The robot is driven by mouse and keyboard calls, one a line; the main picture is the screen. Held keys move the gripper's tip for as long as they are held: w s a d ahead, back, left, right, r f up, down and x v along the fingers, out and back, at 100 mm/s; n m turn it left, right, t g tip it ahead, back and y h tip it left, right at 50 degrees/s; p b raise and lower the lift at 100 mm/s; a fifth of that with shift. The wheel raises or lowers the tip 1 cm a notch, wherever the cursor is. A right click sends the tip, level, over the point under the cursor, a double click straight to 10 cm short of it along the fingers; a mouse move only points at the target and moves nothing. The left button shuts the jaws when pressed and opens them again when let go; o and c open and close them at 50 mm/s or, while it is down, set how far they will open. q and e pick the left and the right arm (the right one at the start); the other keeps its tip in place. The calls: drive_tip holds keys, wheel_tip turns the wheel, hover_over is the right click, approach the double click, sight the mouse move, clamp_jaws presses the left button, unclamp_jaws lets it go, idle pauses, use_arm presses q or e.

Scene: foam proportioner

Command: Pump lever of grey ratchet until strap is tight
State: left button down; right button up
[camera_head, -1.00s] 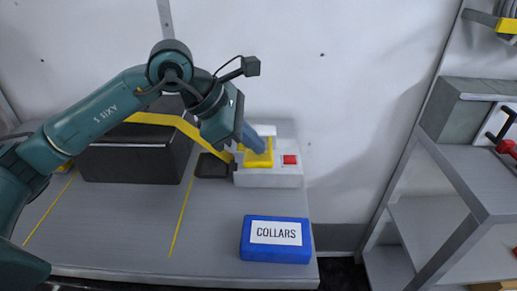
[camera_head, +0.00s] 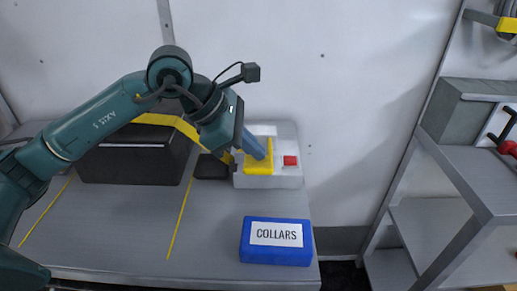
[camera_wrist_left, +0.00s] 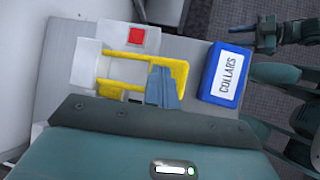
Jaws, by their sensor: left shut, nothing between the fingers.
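The pale grey ratchet (camera_head: 285,181) sits at the back right of the bench, with a red square (camera_head: 290,160) on it. Its yellow lever (camera_head: 259,168) is a U-shaped frame, also seen in the left wrist view (camera_wrist_left: 182,69). A yellow strap (camera_head: 155,119) runs over a dark case (camera_head: 130,165) towards the ratchet. My left gripper (camera_head: 259,154) is shut and empty; its blue-grey fingers (camera_wrist_left: 163,90) overlap the lever. I cannot tell whether they touch it. A dark gripper (camera_wrist_left: 266,34), likely my right, shows in the wrist view; its jaw state is unclear.
A blue box labelled COLLARS (camera_head: 276,257) lies at the bench's front right. A small dark pad (camera_head: 211,167) lies between case and ratchet. Yellow lines mark the bench (camera_head: 120,240), whose front middle is clear. A grey shelf (camera_head: 475,175) stands to the right.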

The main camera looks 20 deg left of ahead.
use_arm(q)
drive_tip(key=shift+s+d+f+b, duration=0.1)
drive_tip(key=shift+s+f+b, duration=0.2)
drive_tip(key=shift+f+b, duration=0.5)
idle(0.6)
drive_tip(key=shift+r, duration=0.15)
idle(0.5)
drive_tip(key=shift+w+a+r+p, duration=0.1)
drive_tip(key=shift+w+r+p, duration=0.2)
drive_tip(key=shift+r+p, duration=0.4)
drive_tip(key=shift+w+a+r+p, duration=0.1)
drive_tip(key=shift+w+r+p, duration=0.3)
drive_tip(key=shift+r, duration=0.5)
drive_tip(key=shift+w+a+r+p, duration=0.1)
drive_tip(key=shift+w+r+p, duration=0.1)
drive_tip(key=shift+r+p, duration=0.5)
drive_tip(key=shift+r, duration=0.15)
drive_tip(key=r+p, duration=0.1)
drive_tip(key=w+r+p, duration=0.1)
drive_tip(key=r, duration=0.1)
drive_tip(key=r+p, duration=0.1)
drive_tip(key=shift+w+a+r, duration=0.2)
drive_tip(key=shift+w+r, duration=0.1)
drive_tip(key=shift+w, duration=0.05)
idle(1.2)
